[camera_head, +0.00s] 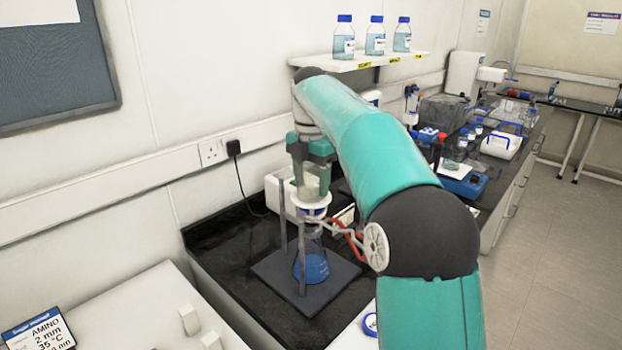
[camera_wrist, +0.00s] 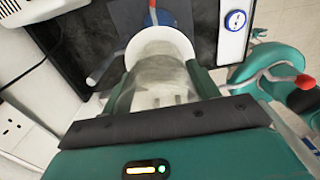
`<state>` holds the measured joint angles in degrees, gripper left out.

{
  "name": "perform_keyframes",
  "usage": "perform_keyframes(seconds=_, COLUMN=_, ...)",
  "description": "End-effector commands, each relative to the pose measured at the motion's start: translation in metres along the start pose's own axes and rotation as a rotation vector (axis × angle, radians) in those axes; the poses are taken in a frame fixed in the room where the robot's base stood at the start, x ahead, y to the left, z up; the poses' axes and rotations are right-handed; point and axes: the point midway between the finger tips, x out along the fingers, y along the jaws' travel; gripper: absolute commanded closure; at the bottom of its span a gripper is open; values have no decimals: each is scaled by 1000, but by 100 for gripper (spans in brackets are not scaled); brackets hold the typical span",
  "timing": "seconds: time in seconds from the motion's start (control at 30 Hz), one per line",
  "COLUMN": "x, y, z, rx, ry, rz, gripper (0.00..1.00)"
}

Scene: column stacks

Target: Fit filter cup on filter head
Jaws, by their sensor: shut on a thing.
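My gripper (camera_head: 312,160) is shut on the filter cup (camera_head: 310,185), a clear, cloudy cylinder, and holds it upright. In the wrist view the filter cup (camera_wrist: 160,82) fills the space between the two green fingers. The white filter head (camera_head: 311,202) is directly below the cup, above a conical flask (camera_head: 311,262) with blue contents on a dark stand base (camera_head: 270,272). In the wrist view the white ring of the filter head (camera_wrist: 160,42) shows past the cup's far end. I cannot tell whether cup and head touch.
A clamp with red handles (camera_head: 352,240) reaches in from the right of the flask. A wall shelf (camera_head: 360,62) with 3 blue-capped bottles is above. A black plug and cable (camera_head: 234,148) hang at the left wall. The bench continues right with several pieces of equipment.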

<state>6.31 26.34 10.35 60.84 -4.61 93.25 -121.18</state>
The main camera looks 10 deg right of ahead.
Motion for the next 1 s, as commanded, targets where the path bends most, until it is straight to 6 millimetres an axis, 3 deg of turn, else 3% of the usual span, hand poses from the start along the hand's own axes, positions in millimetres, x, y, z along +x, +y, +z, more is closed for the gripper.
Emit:
perform_keyframes(seconds=0.43, x=2, y=0, z=0, rx=0, ry=0, rz=0, gripper=64)
perform_keyframes(seconds=0.47, x=2, y=0, z=0, rx=0, ry=0, rz=0, gripper=38)
perform_keyframes(seconds=0.6, x=2, y=0, z=0, rx=0, ry=0, rz=0, gripper=15)
perform_keyframes(seconds=0.77, x=2, y=0, z=0, rx=0, ry=0, rz=0, gripper=15)
perform_keyframes(seconds=0.87, x=2, y=0, z=0, rx=0, ry=0, rz=0, gripper=1)
perform_keyframes(seconds=1.0, x=2, y=0, z=0, rx=0, ry=0, rz=0, gripper=0)
